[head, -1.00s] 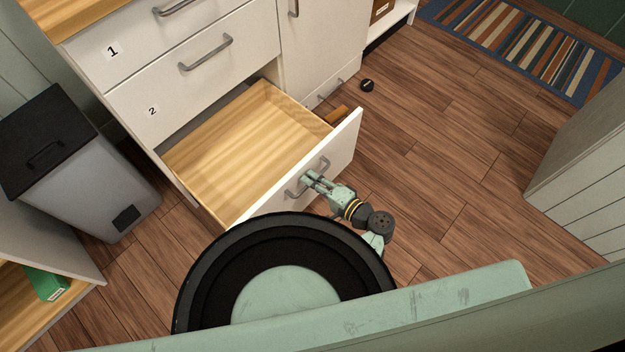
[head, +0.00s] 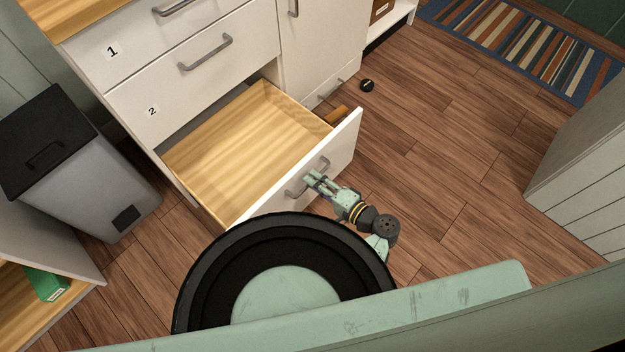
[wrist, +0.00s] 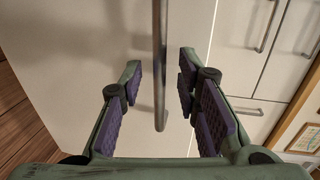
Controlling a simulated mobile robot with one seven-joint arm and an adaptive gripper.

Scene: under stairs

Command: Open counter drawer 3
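The bottom drawer (head: 343,143) of the white counter, below the drawers labelled 1 and 2, is pulled far out and its wooden inside is empty. No number shows on its front from here. Its grey bar handle (head: 324,164) is partly hidden by my gripper (head: 309,179), which is at the outer side of the drawer front. In the wrist view the handle (wrist: 160,45) runs upright between the two purple-padded fingers of my gripper (wrist: 159,78). The fingers are spread, with a gap to the bar on each side.
Drawers 1 (head: 113,51) and 2 (head: 152,110) above are shut. A grey bin (head: 85,180) stands to the left. A small black round thing (head: 367,85) lies on the floor near the cabinet. The wooden floor on the right is open up to a striped rug (head: 530,45).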

